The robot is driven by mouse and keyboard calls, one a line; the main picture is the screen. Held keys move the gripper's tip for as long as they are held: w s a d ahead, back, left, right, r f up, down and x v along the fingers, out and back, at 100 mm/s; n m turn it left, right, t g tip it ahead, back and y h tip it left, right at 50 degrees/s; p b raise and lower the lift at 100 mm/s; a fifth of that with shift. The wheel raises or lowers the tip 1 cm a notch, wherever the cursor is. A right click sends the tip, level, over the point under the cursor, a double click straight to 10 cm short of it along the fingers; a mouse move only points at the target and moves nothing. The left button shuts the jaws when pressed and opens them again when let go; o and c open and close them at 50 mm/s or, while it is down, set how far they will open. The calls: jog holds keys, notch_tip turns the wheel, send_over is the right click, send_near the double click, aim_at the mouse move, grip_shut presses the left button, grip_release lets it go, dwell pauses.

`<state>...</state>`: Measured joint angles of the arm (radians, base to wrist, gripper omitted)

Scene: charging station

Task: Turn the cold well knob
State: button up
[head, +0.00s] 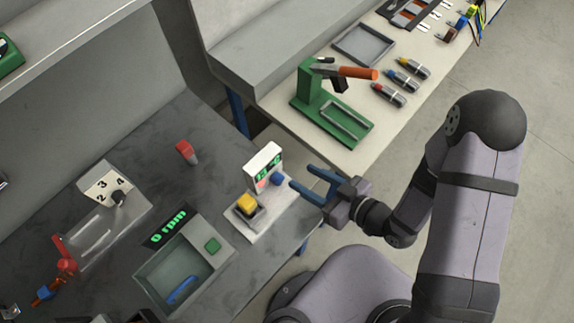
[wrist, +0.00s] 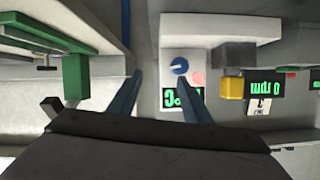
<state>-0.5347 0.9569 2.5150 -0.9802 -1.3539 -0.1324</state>
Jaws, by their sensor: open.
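The cold well is a small white unit (head: 265,158) with a green digital display, standing near the right end of the dark bench in the head view. Its round blue knob (head: 278,180) is on the side facing my gripper. In the wrist view the blue knob (wrist: 179,66) has a pale pointer mark and sits just beyond the right fingertip, beside a pink spot (wrist: 198,78). My gripper (head: 300,176) is open and empty, with its two blue fingers pointing at the unit. A gap seems to remain between the fingertips and the knob; exact depth is unclear.
A yellow block (head: 247,203) sits in a grey holder on the white base. A centrifuge-like box with an rpm display (head: 167,227) stands left of it. A red object (head: 186,152) stands behind. A green stand (head: 309,88) is on the pale bench at upper right.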

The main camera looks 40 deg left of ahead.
jog(key=w+a+b, duration=0.3)
jog(key=w+a, duration=0.1)
jog(key=w, duration=0.1)
jog(key=n+t+h+p, duration=0.2)
jog(key=t+h+p, duration=0.1)
jog(key=h, duration=0.6)
send_near(279, 181)
jog(key=f, duration=0.2)
jog(key=shift+w+a+b+x, duration=0.15)
jog(key=shift+b+x, duration=0.9)
jog(key=shift+x, duration=0.9)
jog(key=shift+w+a+b+x, duration=0.15)
jog(key=shift+b+x, duration=0.9)
jog(key=shift+x, duration=0.85)
jog(key=shift+r, duration=0.15)
jog(key=shift+c, duration=0.4)
